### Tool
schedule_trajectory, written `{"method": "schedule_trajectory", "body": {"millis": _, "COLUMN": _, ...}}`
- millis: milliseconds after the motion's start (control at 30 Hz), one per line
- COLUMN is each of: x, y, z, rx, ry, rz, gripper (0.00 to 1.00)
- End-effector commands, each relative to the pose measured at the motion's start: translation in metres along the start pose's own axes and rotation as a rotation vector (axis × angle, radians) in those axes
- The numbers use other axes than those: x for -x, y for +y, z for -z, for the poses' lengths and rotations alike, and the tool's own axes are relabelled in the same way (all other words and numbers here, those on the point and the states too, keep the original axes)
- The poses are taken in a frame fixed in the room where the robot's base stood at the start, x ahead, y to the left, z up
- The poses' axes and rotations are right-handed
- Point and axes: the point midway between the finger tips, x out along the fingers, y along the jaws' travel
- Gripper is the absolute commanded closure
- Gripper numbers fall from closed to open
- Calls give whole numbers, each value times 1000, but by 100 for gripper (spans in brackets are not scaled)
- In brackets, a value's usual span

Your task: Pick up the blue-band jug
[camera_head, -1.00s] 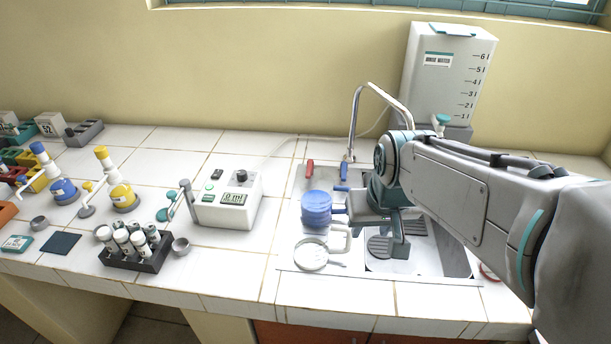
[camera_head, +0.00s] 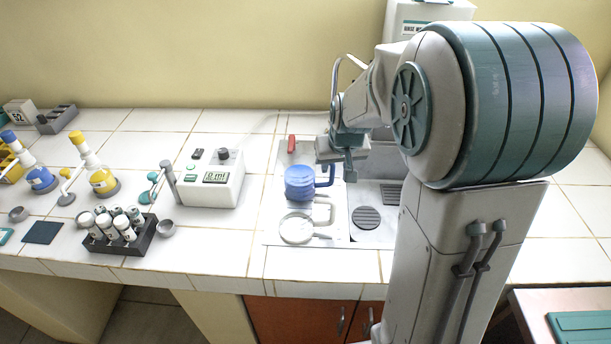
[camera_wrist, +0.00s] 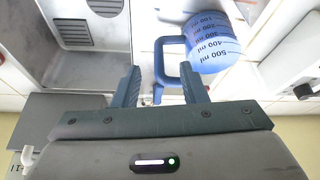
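The blue jug (camera_head: 299,184) stands upright on the counter beside the sink, its handle pointing right. In the wrist view the jug (camera_wrist: 213,42) shows millilitre markings, and its blue handle (camera_wrist: 160,62) appears between the two fingers. My gripper (camera_head: 347,168) is just right of the handle in the head view. In the wrist view my gripper (camera_wrist: 160,76) is open, with a gap on either side of the handle. I cannot tell how deep the handle sits between the fingers. No separate blue band is distinguishable on the jug.
A pale jug (camera_head: 296,229) stands close in front of the blue one. The sink (camera_head: 370,219) lies to the right, partly hidden by my arm. A red-handled tool (camera_head: 292,145) lies behind. A white meter (camera_head: 211,178) and tube rack (camera_head: 120,240) stand left.

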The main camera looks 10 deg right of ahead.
Motion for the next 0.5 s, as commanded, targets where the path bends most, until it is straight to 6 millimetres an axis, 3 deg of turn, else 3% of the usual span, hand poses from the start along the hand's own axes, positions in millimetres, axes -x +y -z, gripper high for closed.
{"method": "schedule_trajectory", "body": {"millis": 267, "x": -17, "y": 1, "z": 2, "rx": -1, "ry": -3, "rz": 0, "gripper": 61}}
{"method": "schedule_trajectory", "body": {"millis": 500, "x": -47, "y": 3, "z": 6, "rx": -1, "ry": -3, "rz": -1, "gripper": 61}}
